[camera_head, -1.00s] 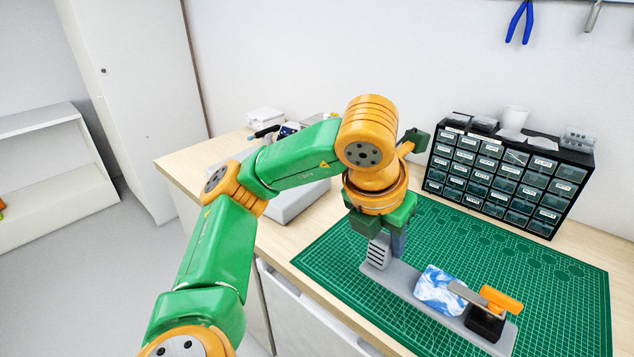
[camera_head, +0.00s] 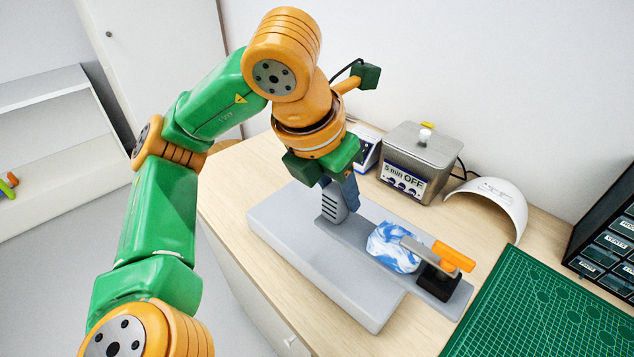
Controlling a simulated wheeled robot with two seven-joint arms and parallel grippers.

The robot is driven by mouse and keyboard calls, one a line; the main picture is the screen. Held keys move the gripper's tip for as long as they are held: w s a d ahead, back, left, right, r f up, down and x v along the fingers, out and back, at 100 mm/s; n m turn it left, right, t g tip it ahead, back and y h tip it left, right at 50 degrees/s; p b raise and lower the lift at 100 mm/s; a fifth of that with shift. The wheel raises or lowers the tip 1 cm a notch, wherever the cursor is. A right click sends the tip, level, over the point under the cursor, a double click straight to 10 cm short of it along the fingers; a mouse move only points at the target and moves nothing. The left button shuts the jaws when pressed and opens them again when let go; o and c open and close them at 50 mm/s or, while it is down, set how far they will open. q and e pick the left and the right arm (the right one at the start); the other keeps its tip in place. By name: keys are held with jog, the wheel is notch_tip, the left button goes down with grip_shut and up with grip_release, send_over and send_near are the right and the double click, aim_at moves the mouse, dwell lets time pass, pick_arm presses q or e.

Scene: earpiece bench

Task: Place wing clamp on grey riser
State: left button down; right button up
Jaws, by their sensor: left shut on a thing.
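The wing clamp (camera_head: 365,250) is a long grey plate with a ridged upright at one end, a blue-and-white block on its middle, and a black toggle with an orange handle at the other end. My left gripper (camera_head: 340,190) is shut on the ridged upright from above. The grey riser (camera_head: 285,232) is a low light-grey slab on the bench. In the picture the clamp lies across the riser's far right part, its toggle end reaching past the riser's right side. I cannot tell whether they touch. My right gripper is out of view.
A metal box with a display (camera_head: 415,160) stands behind the riser, with a white curved shell (camera_head: 493,200) to its right. A green cutting mat (camera_head: 560,300) and a black drawer cabinet (camera_head: 605,240) are at the right. Bare wood (camera_head: 430,325) lies between riser and mat.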

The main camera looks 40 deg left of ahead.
pick_arm(q)
jog(key=w+a+f, duration=0.2)
jog(key=f, duration=0.1)
jog(key=w+a+f+b, duration=0.1)
jog(key=w+a+f, duration=0.5)
jog(key=shift+f, duration=0.1)
jog(key=f, duration=0.1)
jog(key=f+b, duration=0.1)
jog(key=shift+s+d+f, duration=0.1)
jog(key=shift+d+f, duration=0.1)
jog(key=shift+f, duration=0.15)
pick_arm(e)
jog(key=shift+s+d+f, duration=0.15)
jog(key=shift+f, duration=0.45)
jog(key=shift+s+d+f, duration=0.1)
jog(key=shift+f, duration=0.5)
pick_arm(q)
jog(key=shift+f, duration=0.1)
jog(key=shift+f, duration=0.15)
jog(key=shift+c, duration=2.2)
grip_release()
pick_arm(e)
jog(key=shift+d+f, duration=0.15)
